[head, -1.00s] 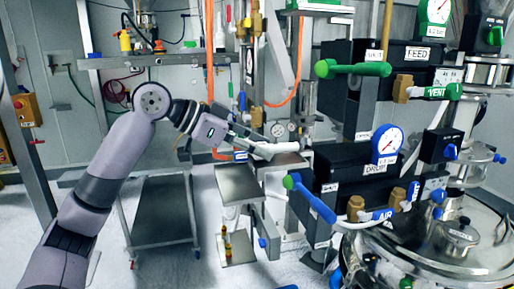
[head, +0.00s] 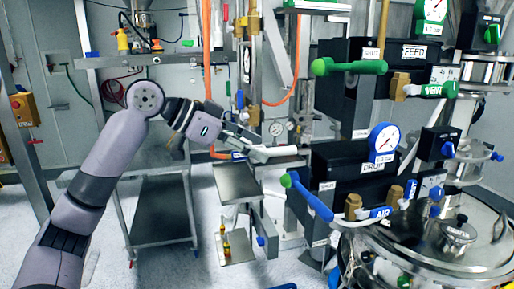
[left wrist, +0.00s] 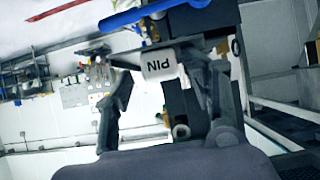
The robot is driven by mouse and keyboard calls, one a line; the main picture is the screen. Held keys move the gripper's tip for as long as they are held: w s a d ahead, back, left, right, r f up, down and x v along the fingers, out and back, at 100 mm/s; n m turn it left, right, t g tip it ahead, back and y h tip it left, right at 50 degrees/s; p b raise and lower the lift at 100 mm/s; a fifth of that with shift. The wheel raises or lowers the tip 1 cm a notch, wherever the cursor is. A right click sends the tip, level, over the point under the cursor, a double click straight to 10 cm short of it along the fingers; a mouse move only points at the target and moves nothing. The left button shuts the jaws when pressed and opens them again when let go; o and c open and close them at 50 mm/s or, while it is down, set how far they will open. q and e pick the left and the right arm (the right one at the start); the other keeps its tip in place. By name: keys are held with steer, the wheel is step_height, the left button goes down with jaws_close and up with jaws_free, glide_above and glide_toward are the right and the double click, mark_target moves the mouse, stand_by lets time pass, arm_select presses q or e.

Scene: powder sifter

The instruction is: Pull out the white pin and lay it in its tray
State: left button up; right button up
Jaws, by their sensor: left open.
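The white pin (head: 283,151) shows in the head view as a pale bar at the tip of my left gripper (head: 252,144), beside the black valve block marked DROP. In the left wrist view, the white piece marked PIN (left wrist: 163,67) lies between the two fingers of my left gripper (left wrist: 160,72). The fingers are open, with a gap visible beside the pin. The pin's far end is hidden. A flat steel tray (head: 238,183) stands below the gripper; I cannot tell whether it is the pin's tray. My right gripper is not in view.
A blue-handled lever (head: 308,197) juts out from the DROP block (head: 350,168) to the right of the gripper. A green handle (head: 347,67) sits above. A round steel vessel (head: 440,250) fills the lower right. A steel cart (head: 163,215) stands on the floor at left.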

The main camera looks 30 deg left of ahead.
arm_select(q)
steer(key=v, duration=1.1)
steer(key=shift+r, duration=0.1)
